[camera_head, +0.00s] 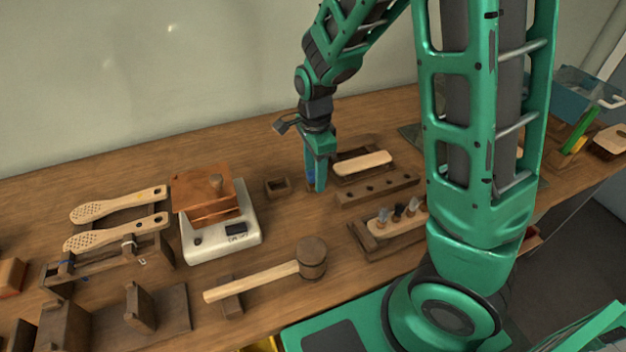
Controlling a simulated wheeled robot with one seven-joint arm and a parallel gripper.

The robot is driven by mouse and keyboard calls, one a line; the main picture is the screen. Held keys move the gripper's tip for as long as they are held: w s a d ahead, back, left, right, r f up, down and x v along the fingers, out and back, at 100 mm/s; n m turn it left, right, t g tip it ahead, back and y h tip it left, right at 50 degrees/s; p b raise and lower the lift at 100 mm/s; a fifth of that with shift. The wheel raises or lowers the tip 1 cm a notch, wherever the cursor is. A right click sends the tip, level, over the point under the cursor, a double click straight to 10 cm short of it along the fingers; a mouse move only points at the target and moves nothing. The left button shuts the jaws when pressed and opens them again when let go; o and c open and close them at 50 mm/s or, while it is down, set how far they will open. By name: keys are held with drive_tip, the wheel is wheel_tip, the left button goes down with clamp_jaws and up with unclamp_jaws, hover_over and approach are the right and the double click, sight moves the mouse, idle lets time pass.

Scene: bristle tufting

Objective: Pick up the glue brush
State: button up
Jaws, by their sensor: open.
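My gripper (315,184) points down with its green fingers just above or at the wooden bench, left of the long light-wood brush block. It is open. A small dark blue thing (310,178) shows between or just behind the fingers. It may be part of the glue brush, but the fingers hide most of it and I cannot tell. No other thing in view is clearly the glue brush. A small dark wooden holder (277,187) with a square opening stands just left of my gripper.
A white scale (246,242) bearing a copper box (203,191) stands to the left. A mallet (270,276) lies in front. A holed wooden rack (377,190) and a rack of tufts (368,240) are to the right. Perforated paddles (115,233) lie far left.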

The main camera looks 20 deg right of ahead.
sight(313, 173)
drive_tip(key=shift+c, duration=0.6)
drive_tip(key=c, duration=1)
drive_tip(key=shift+r, duration=0.5)
drive_tip(key=r, duration=0.3)
drive_tip(key=shift+a+r, duration=0.25)
drive_tip(key=shift+r, duration=0.05)
drive_tip(key=s+a+r, duration=0.2)
drive_tip(key=a, duration=0.1)
drive_tip(key=s+a+r, duration=0.1)
drive_tip(key=a+r, duration=0.1)
drive_tip(key=a, duration=0.1)
drive_tip(key=s+a+r, duration=0.2)
drive_tip(key=a, duration=0.1)
drive_tip(key=shift+s+a+r, duration=0.25)
drive_tip(key=shift+s+a, duration=0.05)
drive_tip(key=shift+s, duration=0.05)
